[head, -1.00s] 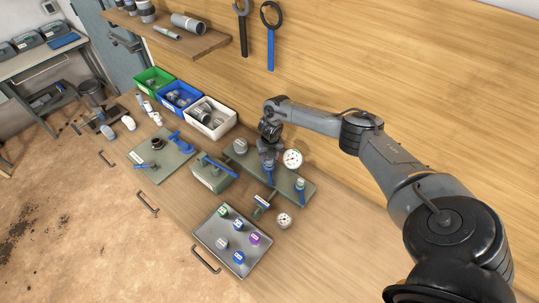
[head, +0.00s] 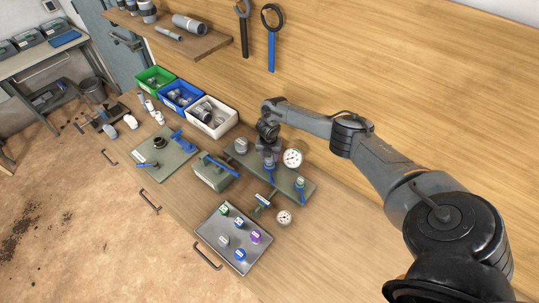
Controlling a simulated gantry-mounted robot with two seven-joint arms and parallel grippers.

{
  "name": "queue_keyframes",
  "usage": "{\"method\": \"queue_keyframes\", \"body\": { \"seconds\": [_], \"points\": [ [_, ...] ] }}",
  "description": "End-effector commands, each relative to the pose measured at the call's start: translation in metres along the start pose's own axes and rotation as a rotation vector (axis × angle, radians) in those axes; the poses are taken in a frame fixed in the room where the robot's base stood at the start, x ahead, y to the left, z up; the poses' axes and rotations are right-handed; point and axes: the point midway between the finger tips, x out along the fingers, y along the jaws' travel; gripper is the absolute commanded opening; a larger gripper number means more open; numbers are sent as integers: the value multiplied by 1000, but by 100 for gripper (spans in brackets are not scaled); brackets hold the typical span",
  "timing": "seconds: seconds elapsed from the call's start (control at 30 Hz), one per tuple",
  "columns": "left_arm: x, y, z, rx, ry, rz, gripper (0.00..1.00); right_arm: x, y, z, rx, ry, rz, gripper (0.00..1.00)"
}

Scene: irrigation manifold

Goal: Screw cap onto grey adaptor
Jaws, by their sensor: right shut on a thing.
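My right gripper (head: 269,155) points down over the middle fitting of the green manifold plate. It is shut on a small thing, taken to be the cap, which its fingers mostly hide. The grey adaptor cannot be made out clearly beneath the fingers, and I cannot tell whether cap and adaptor touch. A grey round fitting (head: 241,146) stands on the plate to the left of the gripper. My left gripper is not in view.
A white gauge (head: 292,158) stands close right of the gripper, and blue-handled valves (head: 300,189) stand nearby. A metal tray (head: 216,238) holds several coloured caps in front. Green, blue and white bins (head: 228,124) line the back left.

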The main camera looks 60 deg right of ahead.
Motion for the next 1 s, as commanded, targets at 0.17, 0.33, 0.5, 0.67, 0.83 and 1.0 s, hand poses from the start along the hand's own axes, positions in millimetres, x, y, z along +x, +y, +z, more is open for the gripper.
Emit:
{"method": "queue_keyframes", "body": {
  "seconds": [0.17,0.33,0.5,0.67,0.83,1.0],
  "points": [
    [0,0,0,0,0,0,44,-1,0,6,28,-12,1,8],
    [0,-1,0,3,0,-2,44,-1,0,6,30,-12,1,8],
    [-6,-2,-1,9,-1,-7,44,-2,0,6,143,-11,-12,8],
    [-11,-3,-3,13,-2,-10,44,-2,0,6,341,-10,-36,8],
    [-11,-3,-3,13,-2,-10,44,0,-1,7,428,-13,-47,8],
    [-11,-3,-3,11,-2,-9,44,0,-2,8,426,-13,-47,8]
  ]
}}
